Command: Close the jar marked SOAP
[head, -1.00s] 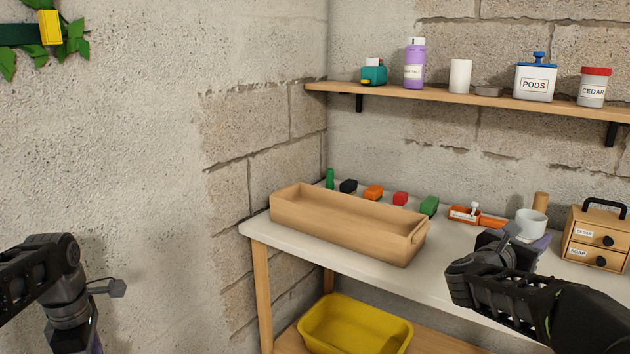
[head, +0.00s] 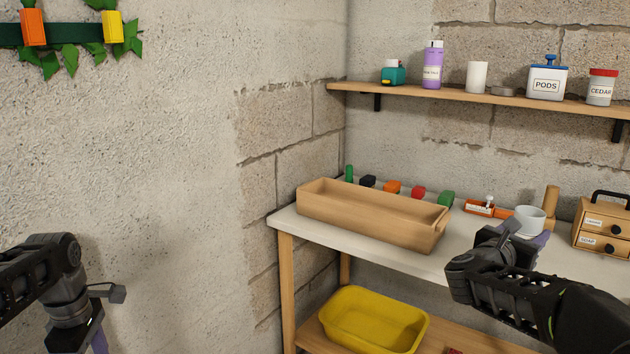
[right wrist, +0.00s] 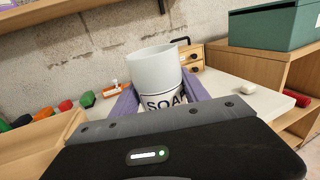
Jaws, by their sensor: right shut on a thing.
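The jar marked SOAP (right wrist: 157,75) is a pale, upright cylinder with an open top in the right wrist view. Its label is partly hidden by my gripper. My right gripper (right wrist: 160,100) is shut on it, with a purple finger on each side. In the head view the jar (head: 530,218) shows as a white cup just beyond my right gripper (head: 525,240). I cannot tell whether its base touches the table. A flat grey disc (head: 502,90), perhaps a lid, lies on the wall shelf. My left gripper (head: 98,342) is at the lower left, mostly cut off, away from everything.
The white table (head: 375,241) carries a long wooden tray (head: 345,222), several small coloured blocks, an orange tool and a small drawer box (head: 590,232). The wall shelf (head: 450,96) holds several containers, including PODS and CEDAR. A yellow bin (head: 372,320) stands below the table.

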